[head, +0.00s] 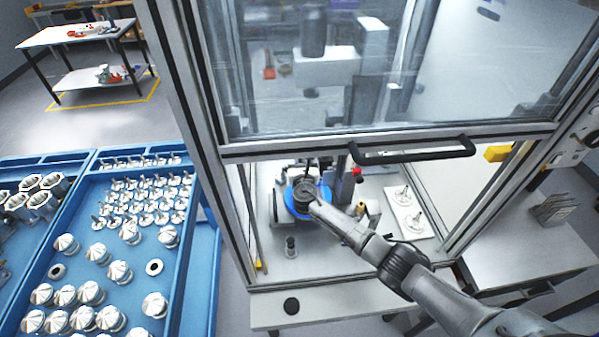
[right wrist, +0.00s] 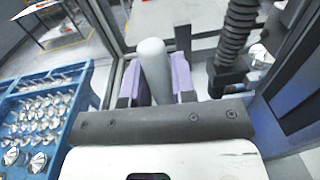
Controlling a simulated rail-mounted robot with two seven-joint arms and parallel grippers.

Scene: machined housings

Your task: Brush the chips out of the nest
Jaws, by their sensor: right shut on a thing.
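The nest is a blue ring (head: 294,211) on the machine's white bed, with a dark round part at its middle. My right gripper (head: 316,203) reaches in under the raised door and is over the nest, hiding part of it. In the right wrist view, its purple-padded fingers (right wrist: 156,82) are shut on a pale rounded handle (right wrist: 153,62), apparently the brush's. The bristles are hidden in that view, and I cannot tell whether they touch the nest. Chips are too small to make out. My left gripper is not in view.
The machine's door handle (head: 412,151) and frame post (head: 190,120) border the opening. A white plate with metal parts (head: 424,228) lies right of the nest. A red knob (head: 357,173) stands close by. Blue trays (head: 193,262) of parts are at left.

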